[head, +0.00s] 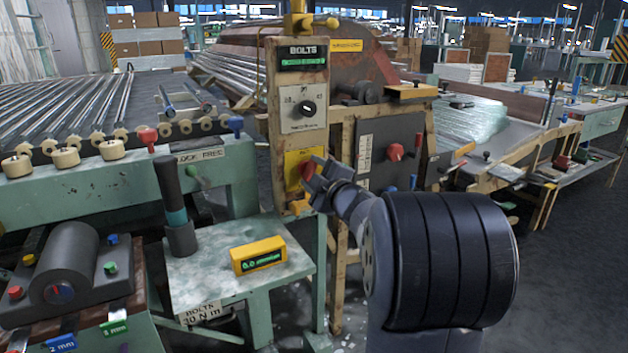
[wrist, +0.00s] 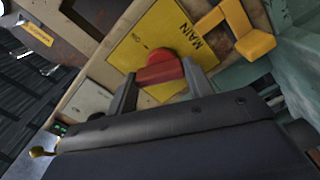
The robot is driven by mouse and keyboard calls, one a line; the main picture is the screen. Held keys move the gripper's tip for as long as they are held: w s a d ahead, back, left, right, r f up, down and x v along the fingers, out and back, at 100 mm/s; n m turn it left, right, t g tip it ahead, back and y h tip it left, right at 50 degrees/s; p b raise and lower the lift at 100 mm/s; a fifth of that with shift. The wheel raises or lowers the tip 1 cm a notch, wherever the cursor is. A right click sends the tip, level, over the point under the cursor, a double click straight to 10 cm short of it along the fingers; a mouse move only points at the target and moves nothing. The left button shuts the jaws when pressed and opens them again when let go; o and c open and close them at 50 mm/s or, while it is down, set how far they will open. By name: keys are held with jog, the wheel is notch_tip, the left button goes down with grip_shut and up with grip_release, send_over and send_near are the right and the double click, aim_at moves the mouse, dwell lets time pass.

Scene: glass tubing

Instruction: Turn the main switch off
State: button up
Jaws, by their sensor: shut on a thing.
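The main switch is a red knob (wrist: 160,70) on a yellow plate (wrist: 128,50) marked MAIN, tilted in the wrist view. In the head view the red knob (head: 307,171) shows partly behind my gripper (head: 317,180), on the lower part of the upright tan panel (head: 262,110). My gripper (wrist: 160,84) is shut on the knob, one finger on each side of its bar. The plate's small position marks are too blurred to read, so I cannot tell the switch's setting.
A yellow bracket (wrist: 245,38) sticks out beside the plate. Above it is a black dial (head: 308,108) under a BOLTS display (head: 303,64). A green bench (head: 215,275) with a dark-handled tool (head: 173,200) and a yellow meter (head: 258,254) stands below left.

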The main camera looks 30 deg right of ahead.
jog(key=n+b, duration=0.2)
jog(key=n, duration=0.3)
jog(key=shift+a+f, duration=0.1)
jog(key=shift+n+b, duration=0.3)
dwell(0.4)
jog(key=o, duration=1)
jog(key=shift+s, duration=0.1)
jog(key=s+p, duration=0.1)
jog(key=s, duration=0.4)
jog(key=s+p, duration=0.1)
jog(key=s, duration=0.4)
jog(key=shift+s+d+p, duration=0.2)
jog(key=shift+s+p, duration=0.1)
jog(key=shift+s, duration=0.05)
jog(key=shift+w, duration=0.1)
